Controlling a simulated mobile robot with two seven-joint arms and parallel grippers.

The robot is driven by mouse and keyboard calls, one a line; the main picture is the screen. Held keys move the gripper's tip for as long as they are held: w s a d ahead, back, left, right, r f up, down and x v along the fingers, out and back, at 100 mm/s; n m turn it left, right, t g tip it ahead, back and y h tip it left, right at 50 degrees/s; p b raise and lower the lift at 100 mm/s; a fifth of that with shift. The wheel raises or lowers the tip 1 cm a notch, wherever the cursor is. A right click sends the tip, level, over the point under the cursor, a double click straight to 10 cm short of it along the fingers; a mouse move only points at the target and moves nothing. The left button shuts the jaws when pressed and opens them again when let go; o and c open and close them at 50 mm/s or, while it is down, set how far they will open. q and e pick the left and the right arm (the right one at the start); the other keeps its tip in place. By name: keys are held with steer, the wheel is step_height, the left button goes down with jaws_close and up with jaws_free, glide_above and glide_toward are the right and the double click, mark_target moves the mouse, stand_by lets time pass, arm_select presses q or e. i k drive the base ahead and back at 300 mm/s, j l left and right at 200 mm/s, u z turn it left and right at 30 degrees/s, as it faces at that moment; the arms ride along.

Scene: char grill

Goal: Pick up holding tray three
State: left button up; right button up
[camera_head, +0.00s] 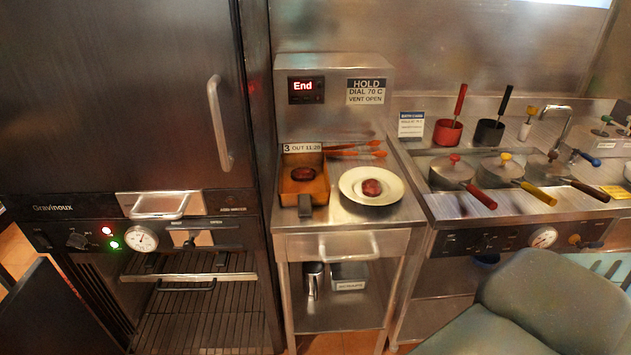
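Holding tray three is a shallow orange-brown tray (319,189) on the left of the steel counter (341,214), below the hold unit. A white label (302,148) reading "3 OUT 11:20" stands at its back edge. A dark handle (305,206) sticks out at its front. A browned piece of food (303,174) lies in the tray. Neither of my grippers is in view, and nothing is holding the tray.
A white plate (356,194) with a browned patty (372,187) sits close right of the tray. Orange-handled tongs (362,153) lie behind. A tall steel cabinet (120,100) stands left. Lidded pots (452,173) with long handles stand right. A drawer handle (348,248) projects below the counter.

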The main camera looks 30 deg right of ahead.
mark_target(305, 195)
steer(key=k+l+z, duration=0.15)
steer(key=l, duration=0.85)
steer(key=l+z, duration=0.1)
steer(key=l, duration=0.9)
